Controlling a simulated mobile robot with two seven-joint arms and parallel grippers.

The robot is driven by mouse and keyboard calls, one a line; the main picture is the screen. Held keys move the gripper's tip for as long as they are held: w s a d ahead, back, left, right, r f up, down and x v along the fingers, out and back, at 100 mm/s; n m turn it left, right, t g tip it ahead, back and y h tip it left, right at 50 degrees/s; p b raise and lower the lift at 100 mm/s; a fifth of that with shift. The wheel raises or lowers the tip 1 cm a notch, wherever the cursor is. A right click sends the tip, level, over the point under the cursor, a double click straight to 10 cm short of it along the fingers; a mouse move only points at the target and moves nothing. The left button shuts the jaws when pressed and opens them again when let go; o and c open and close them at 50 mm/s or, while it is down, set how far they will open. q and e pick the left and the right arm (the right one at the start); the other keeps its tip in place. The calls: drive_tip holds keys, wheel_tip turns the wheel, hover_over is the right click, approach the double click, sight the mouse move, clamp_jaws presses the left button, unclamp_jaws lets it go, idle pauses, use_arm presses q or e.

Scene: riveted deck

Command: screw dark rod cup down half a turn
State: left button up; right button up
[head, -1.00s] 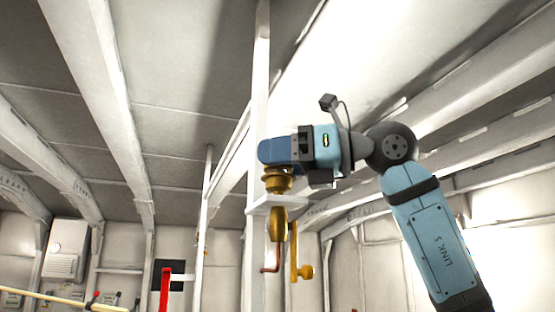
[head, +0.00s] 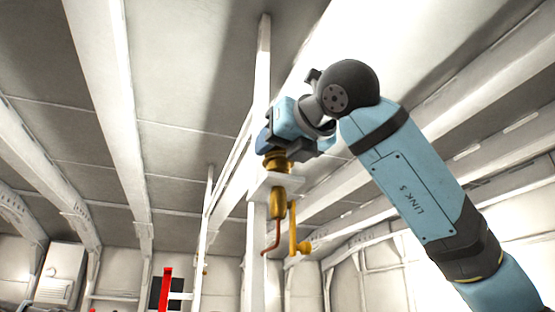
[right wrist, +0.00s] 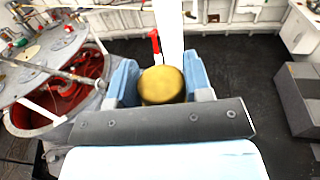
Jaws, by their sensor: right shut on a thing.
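A brass-coloured cup (head: 276,163) sits upright on a white bracket (head: 277,182) fixed to a white post. My right gripper (head: 270,145) comes down over it from above, shut on its upper part and largely hiding it in the head view. In the right wrist view the rounded top of the cup (right wrist: 162,84) shows between the two blue fingers. Below the bracket hang a brass body (head: 277,204), a thin copper-coloured rod (head: 271,244) with a bent end, and a brass crank-like arm (head: 293,230). My left gripper is not in view.
The white post (head: 257,220) rises behind the bracket to the ceiling beams. The right wrist view shows a drum-like vessel with a red inside (right wrist: 65,85) at the left and grey boxes (right wrist: 290,95) at the right. Dark floor lies between them.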

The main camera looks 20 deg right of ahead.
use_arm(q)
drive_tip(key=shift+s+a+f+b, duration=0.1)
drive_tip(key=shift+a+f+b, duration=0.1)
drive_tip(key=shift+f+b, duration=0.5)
use_arm(e)
drive_tip(key=shift+r+m+t+h, duration=0.1)
drive_tip(key=shift+m+t+h, duration=0.2)
drive_tip(key=shift+m+h, duration=0.75)
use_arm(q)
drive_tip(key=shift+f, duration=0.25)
use_arm(e)
drive_tip(key=shift+h, duration=0.35)
drive_tip(key=o, duration=0.9)
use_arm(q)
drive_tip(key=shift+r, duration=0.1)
